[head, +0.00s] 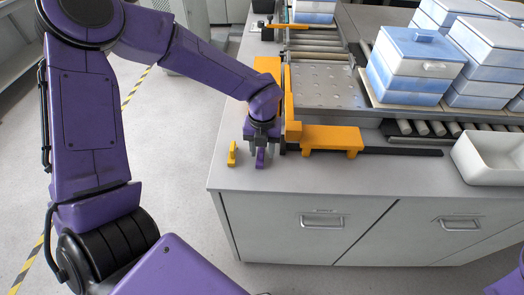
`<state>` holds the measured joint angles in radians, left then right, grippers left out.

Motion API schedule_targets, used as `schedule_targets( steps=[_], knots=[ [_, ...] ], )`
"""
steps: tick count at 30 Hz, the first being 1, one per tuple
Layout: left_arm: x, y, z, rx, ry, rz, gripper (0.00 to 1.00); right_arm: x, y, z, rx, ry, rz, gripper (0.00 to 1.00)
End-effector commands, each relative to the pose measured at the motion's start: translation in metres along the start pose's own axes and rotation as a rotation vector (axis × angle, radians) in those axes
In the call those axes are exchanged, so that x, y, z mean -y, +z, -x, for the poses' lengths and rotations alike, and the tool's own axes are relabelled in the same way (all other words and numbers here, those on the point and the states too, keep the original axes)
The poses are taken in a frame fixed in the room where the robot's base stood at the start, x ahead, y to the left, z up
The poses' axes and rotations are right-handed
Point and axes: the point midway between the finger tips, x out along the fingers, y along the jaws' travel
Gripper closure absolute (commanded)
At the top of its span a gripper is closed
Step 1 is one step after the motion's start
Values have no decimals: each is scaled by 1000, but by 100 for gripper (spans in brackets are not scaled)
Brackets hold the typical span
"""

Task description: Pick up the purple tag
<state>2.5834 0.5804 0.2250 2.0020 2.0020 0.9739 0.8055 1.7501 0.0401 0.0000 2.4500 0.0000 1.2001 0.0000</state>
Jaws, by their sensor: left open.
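A small purple tag (260,158) stands near the front left corner of the grey counter top. My left gripper (261,153) points down over it, open, with its fingers on either side of the tag. The gripper body hides the upper part of the tag, and I cannot tell whether the fingers touch it. A similar yellow tag (232,154) stands just left of the gripper. My right gripper is out of view.
A yellow bracket (331,139) and dark rail lie right of the gripper. A perforated metal plate (322,87) is behind. Blue-white boxes (412,68) stand on rollers, and a white tray (488,157) is at the right. The counter's front strip is clear.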

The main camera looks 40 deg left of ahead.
Motion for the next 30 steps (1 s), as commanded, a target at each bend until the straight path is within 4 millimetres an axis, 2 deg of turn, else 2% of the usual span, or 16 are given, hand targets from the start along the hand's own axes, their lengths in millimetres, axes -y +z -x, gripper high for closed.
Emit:
schedule_targets(
  steps=[2, 5, 6, 22, 25, 28, 30],
  knots=[
    [0, 0, 0, 0, 0, 1, 57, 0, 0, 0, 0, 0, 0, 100],
    [0, 0, 0, 0, 0, 1, 87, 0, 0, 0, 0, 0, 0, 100],
    [0, 0, 0, 0, 0, 1, 100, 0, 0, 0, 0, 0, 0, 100],
    [-1, 0, 3, -1, 1, 2, 100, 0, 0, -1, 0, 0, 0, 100],
    [-1, 1, 12, 1, -1, 3, 100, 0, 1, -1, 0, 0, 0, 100],
    [0, 1, 31, 4, -4, 3, 100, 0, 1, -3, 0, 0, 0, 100],
    [3, -13, 46, 5, -5, -1, 100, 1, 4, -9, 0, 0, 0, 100]
  ],
)
